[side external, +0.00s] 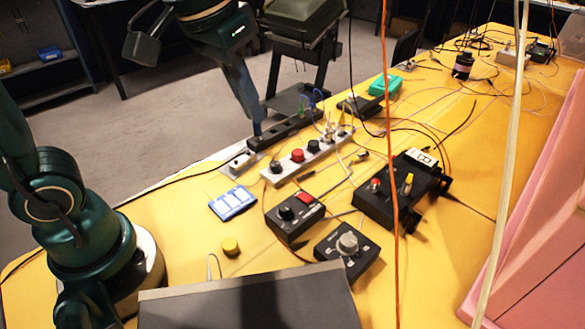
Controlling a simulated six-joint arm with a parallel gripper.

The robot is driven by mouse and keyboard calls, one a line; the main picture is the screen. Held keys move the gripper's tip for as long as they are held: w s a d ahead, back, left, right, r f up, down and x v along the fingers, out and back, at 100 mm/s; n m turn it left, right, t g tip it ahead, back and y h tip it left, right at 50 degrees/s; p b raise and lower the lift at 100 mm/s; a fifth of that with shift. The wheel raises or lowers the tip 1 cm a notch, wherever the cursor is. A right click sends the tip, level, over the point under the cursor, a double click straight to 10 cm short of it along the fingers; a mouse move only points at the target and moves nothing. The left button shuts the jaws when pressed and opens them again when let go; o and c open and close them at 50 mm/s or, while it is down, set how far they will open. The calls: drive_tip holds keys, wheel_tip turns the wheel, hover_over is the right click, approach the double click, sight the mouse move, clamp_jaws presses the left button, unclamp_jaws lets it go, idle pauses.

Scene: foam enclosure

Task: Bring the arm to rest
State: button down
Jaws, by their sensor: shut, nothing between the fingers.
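My gripper (256,131) is at the upper middle of the side external view. It reaches down from my dark green arm as a narrow dark blue shape. Its fingers are together and nothing shows between them. In the picture its tip is over the left end of a black strip (288,129) on the yellow table (440,250). I cannot tell whether the tip touches the strip.
A white strip (291,168) with black and red knobs lies close by. Loose cables cross the table. A pink foam wall (535,235) stands at right.

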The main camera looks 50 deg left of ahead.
drive_tip(key=s+a+f+t, duration=0.1)
drive_tip(key=s+f, duration=0.3)
drive_tip(key=s, duration=0.5)
drive_tip(key=shift+a+f+m+t, duration=0.3)
drive_tip(key=shift+t, duration=0.2)
drive_tip(key=shift+s, duration=0.1)
